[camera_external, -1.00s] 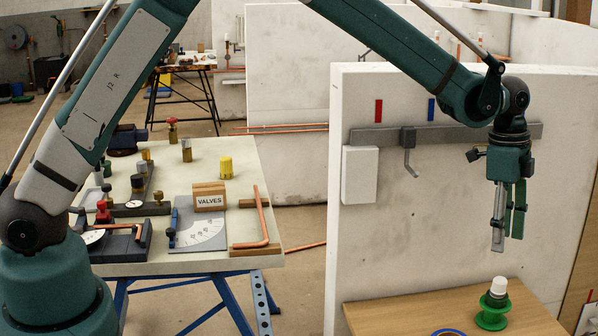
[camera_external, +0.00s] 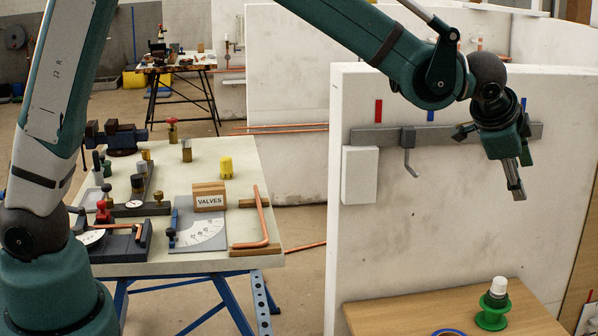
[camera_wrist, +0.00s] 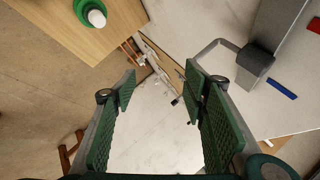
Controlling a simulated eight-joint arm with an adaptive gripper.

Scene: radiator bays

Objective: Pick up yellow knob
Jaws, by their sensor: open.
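The yellow knob (camera_external: 226,167) stands on the pale workbench top (camera_external: 210,150), behind the wooden block with the VALVES label. It is not visible in the wrist view.
The VALVES block (camera_external: 209,197), an angle-marked plate (camera_external: 200,230) and a bent copper pipe (camera_external: 263,220) lie near the knob. A green spool (camera_external: 493,312) sits on a wooden table.

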